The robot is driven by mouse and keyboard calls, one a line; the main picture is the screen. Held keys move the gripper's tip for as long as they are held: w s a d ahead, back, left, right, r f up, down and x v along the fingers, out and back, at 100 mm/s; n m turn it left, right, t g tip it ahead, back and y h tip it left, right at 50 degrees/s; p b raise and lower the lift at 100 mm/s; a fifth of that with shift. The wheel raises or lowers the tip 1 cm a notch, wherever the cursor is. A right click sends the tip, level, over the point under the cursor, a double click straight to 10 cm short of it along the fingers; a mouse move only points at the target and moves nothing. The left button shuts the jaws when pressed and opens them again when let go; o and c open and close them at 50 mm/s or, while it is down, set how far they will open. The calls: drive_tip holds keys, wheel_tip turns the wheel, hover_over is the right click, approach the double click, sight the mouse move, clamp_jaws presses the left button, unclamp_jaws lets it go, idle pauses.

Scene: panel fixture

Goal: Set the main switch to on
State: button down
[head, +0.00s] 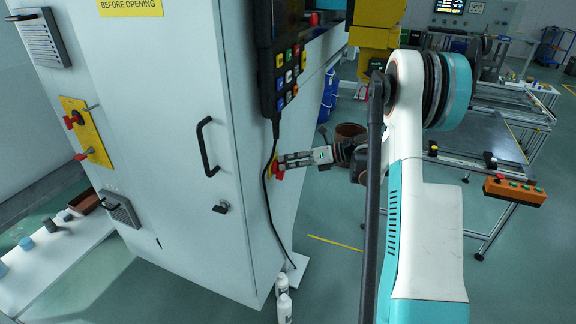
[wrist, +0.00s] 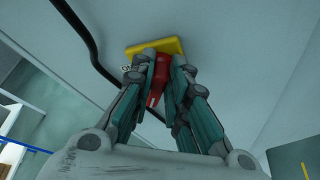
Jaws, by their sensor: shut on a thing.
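The main switch, a red handle (wrist: 158,80) on a yellow plate (wrist: 168,46), sits on the side face of the large grey cabinet (head: 165,140). In the wrist view my gripper (wrist: 160,64) has its fingers on both sides of the red handle, shut on it. Part of a label, seemingly "ON", shows at the left end of the plate. In the head view my gripper (head: 281,163) reaches the cabinet's side from the right, and only small red and yellow parts of the switch (head: 277,172) show around the fingertips.
A black cable (head: 266,205) hangs from the control panel (head: 281,75) just left of the switch. Another yellow plate with red knobs (head: 86,132) is on the cabinet's front, near a black door handle (head: 206,147).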

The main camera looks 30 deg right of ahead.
drive_tip(key=m+y+b, duration=0.1)
drive_tip(key=m, duration=0.2)
drive_tip(key=f+m+y+b, duration=0.1)
drive_tip(key=m+y+b, duration=0.1)
drive_tip(key=m, duration=0.1)
drive_tip(key=f+m+y+b, duration=0.1)
drive_tip(key=m, duration=0.2)
drive_tip(key=shift+w+d+f+y, duration=0.1)
drive_tip(key=shift+w+d+y, duration=0.2)
drive_tip(key=shift+w+d, duration=0.1)
drive_tip(key=shift+b, duration=0.3)
drive_tip(key=c, duration=1.6)
unclamp_jaws()
drive_tip(key=shift+a, duration=0.1)
drive_tip(key=shift+o, duration=0.2)
drive_tip(key=v, duration=1.2)
